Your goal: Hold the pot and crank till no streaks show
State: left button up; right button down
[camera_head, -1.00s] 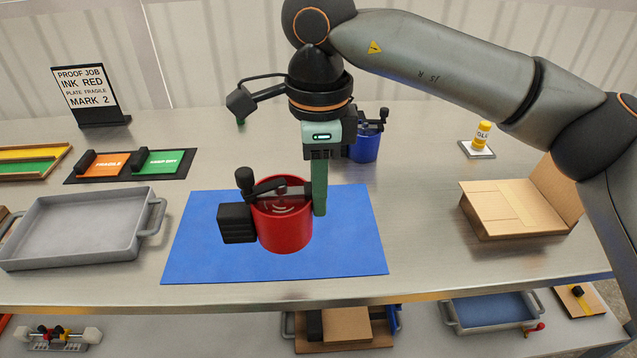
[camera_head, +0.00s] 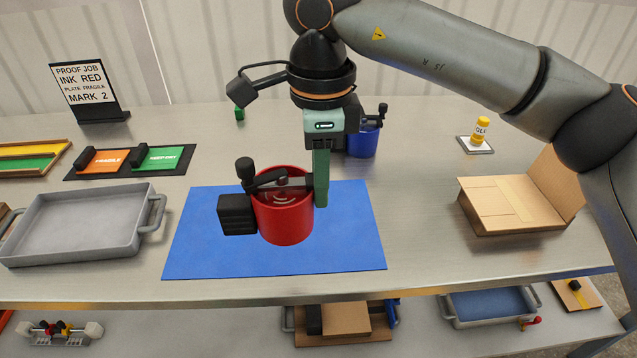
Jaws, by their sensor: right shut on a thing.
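A red pot (camera_head: 284,222) with a black hand crank (camera_head: 266,178) on its top stands over the blue mat (camera_head: 345,245). Pale curved streaks (camera_head: 281,197) show inside the pot. My right gripper (camera_head: 318,185) comes down from above and is shut on the pot's right wall, with its green finger against the outside. A black block (camera_head: 237,214) sits at the pot's left side; I cannot tell what it belongs to. My left gripper is not in view.
A blue pot (camera_head: 362,142) with a crank stands behind my right gripper. A grey tray (camera_head: 150,228) is at left, stamp plates (camera_head: 130,161) behind it. An open cardboard box (camera_head: 490,222) and a glue bottle (camera_head: 480,130) are at right. A sign reads "INK RED" and "MARK 2" (camera_head: 88,86).

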jog(key=w+d+p, duration=0.2)
jog(key=w+p, duration=0.5)
jog(key=w, duration=0.4)
jog(key=shift+w+d+p, duration=0.25)
jog(key=shift+w+p, duration=0.1)
jog(key=shift+w, duration=0.05)
dwell(0.4)
